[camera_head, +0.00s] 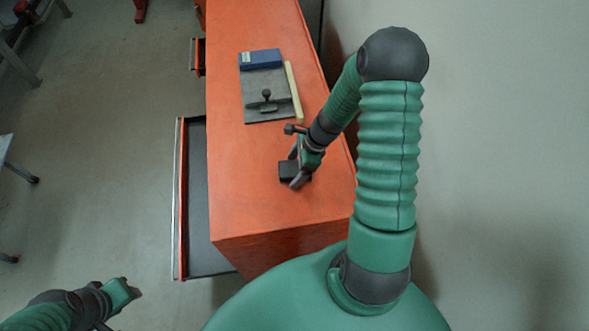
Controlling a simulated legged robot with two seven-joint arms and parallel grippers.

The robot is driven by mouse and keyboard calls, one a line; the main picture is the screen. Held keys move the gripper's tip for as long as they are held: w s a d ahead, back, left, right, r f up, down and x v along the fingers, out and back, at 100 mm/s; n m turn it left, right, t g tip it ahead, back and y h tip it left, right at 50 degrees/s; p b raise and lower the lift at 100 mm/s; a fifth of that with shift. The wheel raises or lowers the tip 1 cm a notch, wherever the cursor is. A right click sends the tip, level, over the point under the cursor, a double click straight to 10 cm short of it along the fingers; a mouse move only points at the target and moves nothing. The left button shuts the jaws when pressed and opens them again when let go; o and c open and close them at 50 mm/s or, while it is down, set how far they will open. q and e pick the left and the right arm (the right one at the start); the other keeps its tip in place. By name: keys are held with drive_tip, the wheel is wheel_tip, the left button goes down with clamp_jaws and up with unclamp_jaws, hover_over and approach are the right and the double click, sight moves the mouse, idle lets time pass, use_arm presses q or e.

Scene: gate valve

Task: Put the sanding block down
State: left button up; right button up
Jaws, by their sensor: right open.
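A small dark block (287,169), which looks like the sanding block, rests on the orange cabinet top (240,190) near its front end. My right gripper (297,176) is at the block's right side and is open. Its fingers partly cover the block, and I cannot tell whether they touch it. My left gripper (130,291) is at the lower left, over the floor and away from the cabinet. Its fingers are too small and unclear to read.
A grey plate with a dark knobbed tool (267,96), a blue box (261,58) and a pale strip (293,92) lie farther back on the cabinet. An open drawer (196,220) juts out left. A wall stands right. The cabinet top left of the block is clear.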

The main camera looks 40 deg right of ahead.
drive_tip(key=shift+c, duration=0.2)
drive_tip(key=c, duration=1.7)
